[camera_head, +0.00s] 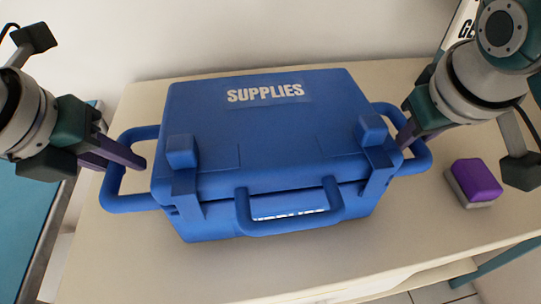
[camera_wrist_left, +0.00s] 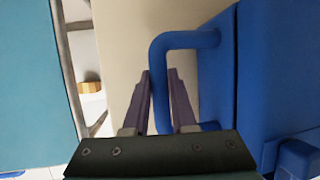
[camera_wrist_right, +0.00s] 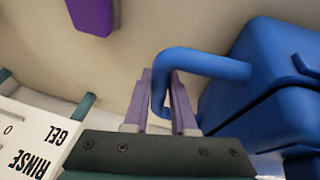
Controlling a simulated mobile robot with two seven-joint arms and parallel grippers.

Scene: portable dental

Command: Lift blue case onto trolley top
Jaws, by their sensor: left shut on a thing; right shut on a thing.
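The blue case (camera_head: 262,140), marked SUPPLIES, is closed and level on or just above a cream top (camera_head: 130,268). I cannot tell whether its underside touches. It has a loop handle at each end and one in front. My left gripper (camera_head: 138,160) is shut on the left end handle (camera_head: 112,190), whose bar runs between the fingers in the left wrist view (camera_wrist_left: 190,40). My right gripper (camera_head: 404,138) is shut on the right end handle (camera_head: 420,160), seen between the fingers in the right wrist view (camera_wrist_right: 205,62).
A purple and grey block (camera_head: 474,182) lies right of the case, near my right arm. A teal surface (camera_head: 30,225) with a grey rail lies at the left, across a gap. A wall stands behind. A white box marked RINSE and GEL (camera_wrist_right: 30,135) shows in the right wrist view.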

